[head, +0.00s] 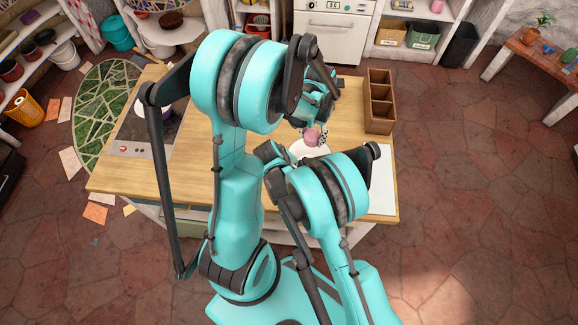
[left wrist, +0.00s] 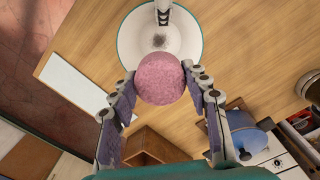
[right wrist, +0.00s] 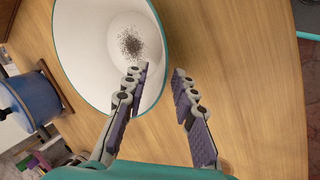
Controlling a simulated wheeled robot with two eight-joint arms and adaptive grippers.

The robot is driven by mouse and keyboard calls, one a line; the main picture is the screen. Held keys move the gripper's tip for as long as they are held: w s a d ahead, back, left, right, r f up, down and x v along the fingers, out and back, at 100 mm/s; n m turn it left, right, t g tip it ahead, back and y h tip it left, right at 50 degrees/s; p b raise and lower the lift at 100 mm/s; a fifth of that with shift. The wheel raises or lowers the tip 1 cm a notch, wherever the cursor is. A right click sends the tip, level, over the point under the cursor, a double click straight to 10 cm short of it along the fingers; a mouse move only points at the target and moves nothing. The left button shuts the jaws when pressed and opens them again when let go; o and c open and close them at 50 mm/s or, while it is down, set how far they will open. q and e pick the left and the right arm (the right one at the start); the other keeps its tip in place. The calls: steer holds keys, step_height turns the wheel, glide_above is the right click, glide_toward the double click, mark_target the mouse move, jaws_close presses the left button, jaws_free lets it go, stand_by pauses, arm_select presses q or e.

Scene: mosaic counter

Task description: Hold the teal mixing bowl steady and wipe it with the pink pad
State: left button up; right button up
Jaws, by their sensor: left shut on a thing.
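The teal mixing bowl has a white inside and a teal rim (right wrist: 90,104), with dark specks at its bottom. It also shows in the left wrist view (left wrist: 135,45) and, partly hidden by my arms, in the head view (head: 303,149). My left gripper (left wrist: 157,82) is shut on the round pink pad (left wrist: 160,79), close to the bowl's rim; the pad also shows in the head view (head: 312,137). My right gripper (right wrist: 160,72) is open, with one finger over the bowl's inside and the other outside its rim. My arm hides it in the head view.
A wooden compartment box (head: 379,85) stands at the counter's back right. A white board (head: 382,190) lies at the right edge. A blue pot (right wrist: 33,100) stands beyond the bowl. The wooden counter (head: 112,178) has clear room at left.

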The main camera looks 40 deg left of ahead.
steer(key=shift+x, duration=1)
jaws_close()
arm_select(q)
step_height(320, 180, down, 8)
